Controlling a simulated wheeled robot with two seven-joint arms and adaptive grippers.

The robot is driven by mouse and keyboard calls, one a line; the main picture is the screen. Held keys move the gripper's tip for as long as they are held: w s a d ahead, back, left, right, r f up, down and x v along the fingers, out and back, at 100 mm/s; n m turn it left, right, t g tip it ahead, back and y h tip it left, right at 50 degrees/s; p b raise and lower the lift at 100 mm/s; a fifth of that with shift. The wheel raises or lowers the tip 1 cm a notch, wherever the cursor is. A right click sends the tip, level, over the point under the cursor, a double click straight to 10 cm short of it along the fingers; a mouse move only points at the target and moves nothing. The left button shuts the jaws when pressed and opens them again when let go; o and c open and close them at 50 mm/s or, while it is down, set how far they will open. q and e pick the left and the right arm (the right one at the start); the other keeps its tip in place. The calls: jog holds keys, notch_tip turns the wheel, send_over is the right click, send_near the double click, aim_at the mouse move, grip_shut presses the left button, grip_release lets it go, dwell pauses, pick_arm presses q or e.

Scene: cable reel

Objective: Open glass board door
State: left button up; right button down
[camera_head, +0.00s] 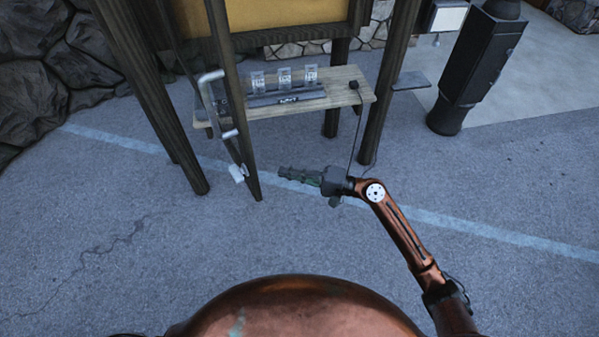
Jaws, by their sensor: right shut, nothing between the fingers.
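The notice board (270,14) has a yellow panel in a dark wooden frame on posts. A narrow dark wooden upright (232,95), which looks like the edge of the glass door, stands in front of its left part. The door seems to stand out at an angle from the board, but I cannot tell how far. My right gripper (282,173) is shut and empty, pointing left, just right of the upright's lower end and apart from it.
A wooden shelf (350,84) below the board holds several clear cups (284,77) and a dark bar. A black bin-like post (478,70) stands at the right. Rocks (50,75) line the left. Pavement in front is clear.

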jog(key=s+a+p, duration=0.1)
jog(key=a+p, duration=0.2)
jog(key=a, duration=0.3)
jog(key=shift+s+a, duration=0.25)
jog(key=shift+a, duration=0.05)
